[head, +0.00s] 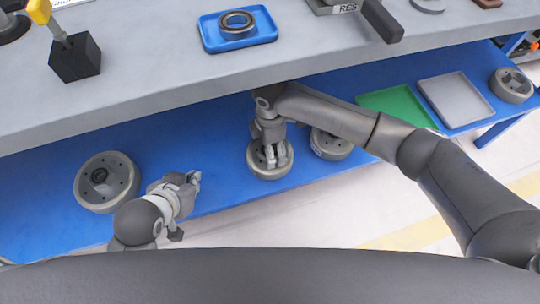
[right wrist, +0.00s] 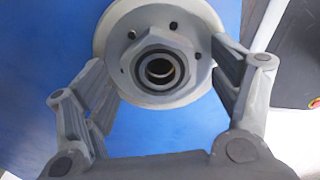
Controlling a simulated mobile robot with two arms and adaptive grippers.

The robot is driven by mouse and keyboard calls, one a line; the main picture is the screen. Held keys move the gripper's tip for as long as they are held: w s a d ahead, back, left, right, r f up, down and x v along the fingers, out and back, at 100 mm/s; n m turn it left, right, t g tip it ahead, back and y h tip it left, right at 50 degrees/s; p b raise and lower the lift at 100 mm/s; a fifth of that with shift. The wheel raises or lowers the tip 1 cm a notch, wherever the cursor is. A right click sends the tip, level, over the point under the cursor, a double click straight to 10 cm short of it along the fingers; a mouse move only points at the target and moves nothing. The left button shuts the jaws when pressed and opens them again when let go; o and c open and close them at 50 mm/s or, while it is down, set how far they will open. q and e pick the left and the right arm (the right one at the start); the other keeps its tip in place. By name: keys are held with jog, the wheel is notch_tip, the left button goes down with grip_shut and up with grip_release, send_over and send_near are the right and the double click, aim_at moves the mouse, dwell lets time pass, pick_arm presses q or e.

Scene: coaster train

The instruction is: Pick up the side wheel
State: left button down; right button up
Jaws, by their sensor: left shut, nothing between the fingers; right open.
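A grey side wheel (head: 268,174) lies flat on the blue lower shelf, under my right gripper (head: 272,158). The right wrist view shows the wheel (right wrist: 150,48) from close above, with its raised hub, dark bore and bolt holes. My right gripper (right wrist: 165,70) is open, with one finger on each side of the wheel's hub in that view. I cannot tell whether the fingers touch it. My left gripper (head: 194,178) is shut and empty over the shelf's front edge, left of the wheel.
Other grey wheels lie on the blue shelf (head: 218,140): a large one (head: 107,190) at left, one (head: 331,148) close beside my right gripper, one (head: 512,87) at far right. Green (head: 395,103) and grey (head: 455,98) trays lie at right. The grey upper bench (head: 160,80) overhangs the shelf.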

jog(key=shift+f, duration=0.3)
jog(key=shift+c, duration=0.5)
grip_shut()
jog(key=shift+w+a+r, duration=0.1)
jog(key=shift+a+r, duration=0.05)
jog(key=shift+r, duration=0.05)
